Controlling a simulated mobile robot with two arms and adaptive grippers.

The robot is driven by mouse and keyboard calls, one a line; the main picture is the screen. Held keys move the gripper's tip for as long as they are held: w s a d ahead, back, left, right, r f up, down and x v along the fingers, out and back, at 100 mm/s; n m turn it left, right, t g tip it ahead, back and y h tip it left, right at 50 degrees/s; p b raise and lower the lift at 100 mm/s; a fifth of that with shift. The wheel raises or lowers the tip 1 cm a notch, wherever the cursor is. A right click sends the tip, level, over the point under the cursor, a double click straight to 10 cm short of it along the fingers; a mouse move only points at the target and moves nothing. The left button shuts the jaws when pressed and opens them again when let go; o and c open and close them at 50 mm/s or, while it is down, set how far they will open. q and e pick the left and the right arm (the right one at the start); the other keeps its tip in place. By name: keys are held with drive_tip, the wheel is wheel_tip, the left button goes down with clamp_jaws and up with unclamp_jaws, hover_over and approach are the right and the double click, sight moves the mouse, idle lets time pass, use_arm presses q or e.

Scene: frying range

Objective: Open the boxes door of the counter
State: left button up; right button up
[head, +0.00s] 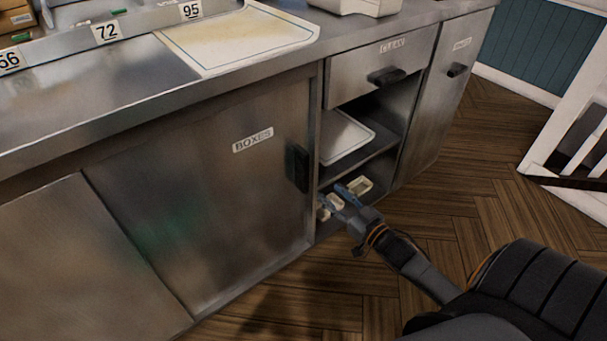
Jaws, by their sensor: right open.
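The boxes door (225,195) is a steel panel on the counter front with a "BOXES" label (253,140). Its dark handle (298,168) sits near its right edge. The panel overlaps another steel panel (75,265) on its left. My right gripper (338,195) is open, low in front of the open shelves just right of the door. It is below and to the right of the handle and does not appear to touch it. My left gripper is out of view.
The open shelves hold a white board (343,137) above and small pale containers (358,186) below. A "CLEAN" drawer (380,62) and another labelled door (450,85) are to the right. White stair-like woodwork (575,150) stands at the far right. Wooden floor (465,190) is clear between.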

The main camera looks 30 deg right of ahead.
sight(307, 172)
use_arm(q)
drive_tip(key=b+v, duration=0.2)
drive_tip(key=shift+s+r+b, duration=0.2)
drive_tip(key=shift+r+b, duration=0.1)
drive_tip(key=shift+b, duration=0.05)
use_arm(e)
drive_tip(key=w, duration=1.3)
drive_tip(key=shift+w+a+f, duration=0.1)
drive_tip(key=shift+a, duration=0.3)
drive_tip(key=shift+c, duration=0.5)
clamp_jaws()
